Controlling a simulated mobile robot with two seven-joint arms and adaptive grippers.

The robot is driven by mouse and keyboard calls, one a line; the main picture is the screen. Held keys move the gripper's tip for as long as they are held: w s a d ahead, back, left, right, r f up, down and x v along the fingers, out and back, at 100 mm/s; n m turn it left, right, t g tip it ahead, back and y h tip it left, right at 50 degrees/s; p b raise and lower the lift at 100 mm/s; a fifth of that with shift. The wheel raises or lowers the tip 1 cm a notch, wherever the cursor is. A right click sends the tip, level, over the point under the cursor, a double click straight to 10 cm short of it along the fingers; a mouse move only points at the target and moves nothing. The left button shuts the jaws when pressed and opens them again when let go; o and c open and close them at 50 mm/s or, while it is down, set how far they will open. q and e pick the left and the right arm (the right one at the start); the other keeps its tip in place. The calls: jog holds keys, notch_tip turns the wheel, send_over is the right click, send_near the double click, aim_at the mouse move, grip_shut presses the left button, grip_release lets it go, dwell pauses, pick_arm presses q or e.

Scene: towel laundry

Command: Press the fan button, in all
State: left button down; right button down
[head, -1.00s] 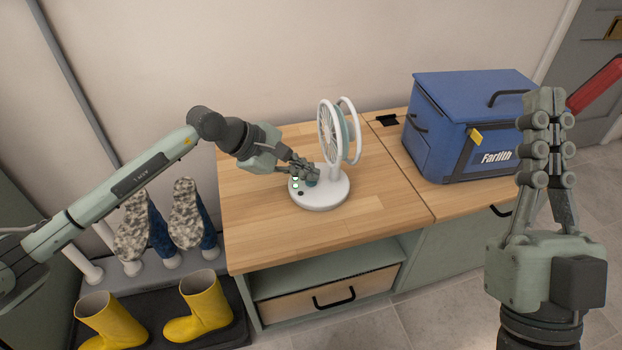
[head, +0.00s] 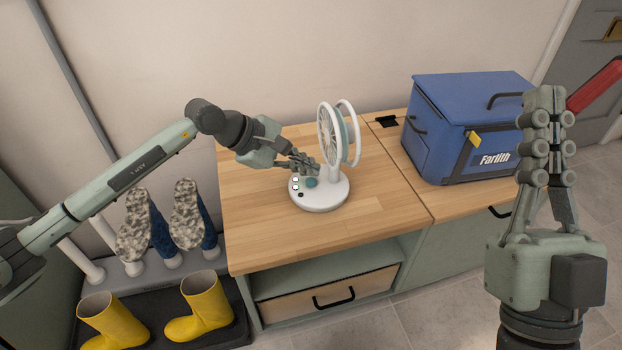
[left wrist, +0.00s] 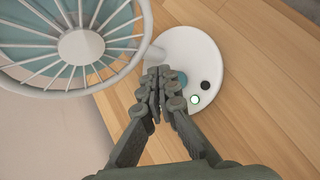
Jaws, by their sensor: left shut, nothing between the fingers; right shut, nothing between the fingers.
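A white desk fan (head: 327,140) stands upright on the wooden counter, its round base (head: 325,196) toward me. On the base are a larger teal button (head: 311,183), a small lit green-white button (head: 296,183) and a black one (head: 300,195). My left gripper (head: 312,168) is shut and empty, its fingertips over the base just behind the teal button. In the left wrist view, the fingertips (left wrist: 160,75) partly cover the teal button (left wrist: 181,78); whether they touch it I cannot tell. My right gripper (head: 545,95) is shut and empty, raised at the right, away from the fan.
A blue cooler box (head: 460,115) stands on the counter's right part. The wooden counter (head: 260,225) is clear in front of the fan.

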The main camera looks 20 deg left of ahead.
aim_at(307, 183)
pick_arm(q)
jog(key=shift+r+p, duration=1.15)
jog(key=shift+r, duration=1.2)
jog(key=shift+f, duration=0.1)
